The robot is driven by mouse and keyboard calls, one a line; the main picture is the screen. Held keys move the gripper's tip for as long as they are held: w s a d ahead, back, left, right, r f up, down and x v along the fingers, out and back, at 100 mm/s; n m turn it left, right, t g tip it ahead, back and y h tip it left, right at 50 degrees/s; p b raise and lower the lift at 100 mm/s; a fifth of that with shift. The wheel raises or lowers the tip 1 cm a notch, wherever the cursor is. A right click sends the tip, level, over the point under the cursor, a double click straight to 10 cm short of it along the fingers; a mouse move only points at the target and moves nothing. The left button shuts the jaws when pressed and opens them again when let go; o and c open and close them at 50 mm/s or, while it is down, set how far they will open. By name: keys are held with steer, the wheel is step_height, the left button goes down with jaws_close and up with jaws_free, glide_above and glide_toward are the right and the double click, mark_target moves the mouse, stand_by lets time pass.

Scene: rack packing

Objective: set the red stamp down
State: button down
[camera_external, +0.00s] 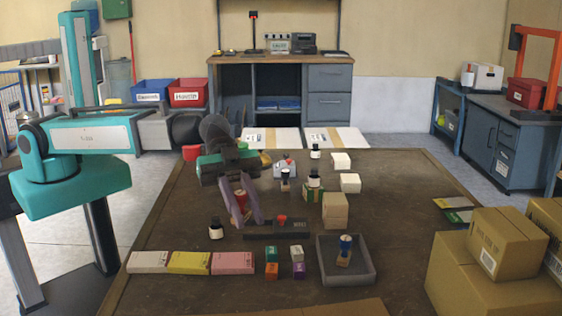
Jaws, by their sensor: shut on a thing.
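My gripper (247,217) hangs over the left middle of the brown table, its two purple-grey fingers pointing down. It is shut on the red stamp (240,199), whose reddish handle shows between the fingers. The fingers partly hide the stamp, and I cannot tell whether its base touches the table. Just right of and in front of the fingers lies a low dark block (262,236) with a small red-topped piece (282,218) at it. A grey tray (368,276) at the front right holds a blue-handled stamp (345,243).
Cardboard blocks (335,210) and bottles stand behind right. The table's right side (410,215) is mostly clear.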

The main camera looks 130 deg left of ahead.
steer(key=w+d+r, duration=0.1)
steer(key=d+r, duration=0.2)
steer(key=d, duration=1.6)
steer(key=shift+w+a+r+n+t+y, duration=0.15)
steer(key=shift+a+r+n+t+y, duration=0.1)
steer(key=shift+a+r+n+y, duration=0.5)
steer(key=shift+w+a+r+n+t+y, duration=0.2)
steer(key=shift+a+r+n+y, duration=0.2)
steer(key=shift+n+y, duration=0.55)
steer(key=shift+w+a+r+n+t+y, duration=0.2)
steer(key=shift+a+r+n+y, duration=0.4)
steer(key=shift+y, duration=0.4)
steer(key=shift+f, duration=0.15)
steer(key=shift+s, duration=0.1)
